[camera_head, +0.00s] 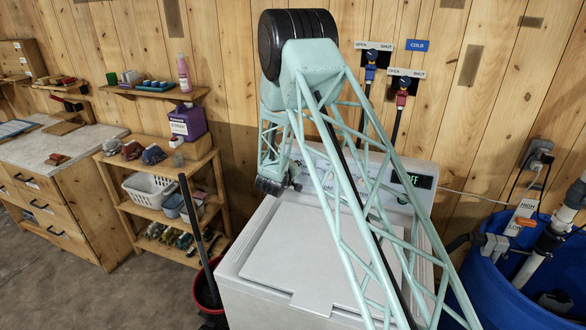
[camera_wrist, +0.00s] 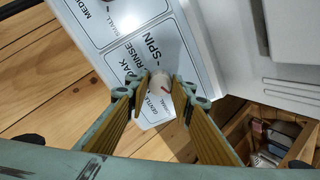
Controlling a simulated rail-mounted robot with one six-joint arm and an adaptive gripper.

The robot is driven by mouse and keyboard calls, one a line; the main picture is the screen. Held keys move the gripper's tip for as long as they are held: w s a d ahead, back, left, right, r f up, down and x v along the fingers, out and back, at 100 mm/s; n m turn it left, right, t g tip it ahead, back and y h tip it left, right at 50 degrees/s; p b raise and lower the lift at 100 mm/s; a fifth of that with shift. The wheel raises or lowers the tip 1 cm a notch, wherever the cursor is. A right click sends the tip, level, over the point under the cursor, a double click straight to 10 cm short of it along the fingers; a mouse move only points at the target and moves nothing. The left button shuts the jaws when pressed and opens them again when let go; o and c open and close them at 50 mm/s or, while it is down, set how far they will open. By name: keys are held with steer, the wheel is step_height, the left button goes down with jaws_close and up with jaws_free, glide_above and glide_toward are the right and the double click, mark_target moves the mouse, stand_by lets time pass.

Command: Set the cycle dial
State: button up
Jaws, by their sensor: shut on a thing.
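The white washer (camera_head: 262,285) stands in the centre of the head view, with a control panel along its back edge. In the wrist view the panel (camera_wrist: 112,62) carries printed cycle words, including RINSE and SPIN. The cycle dial (camera_wrist: 161,88) is a small pale knob with a red mark, near the panel's end. My gripper's (camera_wrist: 156,88) two ribbed fingers are closed on the dial from both sides. In the head view my arm crosses the washer and my gripper (camera_head: 272,185) is at the panel's left end; the dial is hidden there.
A lit display (camera_head: 412,180) partly shows behind my arm. Blue and red taps (camera_head: 371,62) are on the plank wall above. A wooden shelf unit (camera_head: 150,205) with baskets stands left, a red bucket (camera_head: 208,290) beside the washer. A blue barrel (camera_head: 495,270) stands right.

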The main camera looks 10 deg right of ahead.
stand_by(0.3)
steer(key=o, duration=0.9)
steer(key=shift+s+r, duration=0.1)
steer(key=v, duration=1.1)
steer(key=shift+s+a+r, duration=0.15)
steer(key=shift+s, duration=0.15)
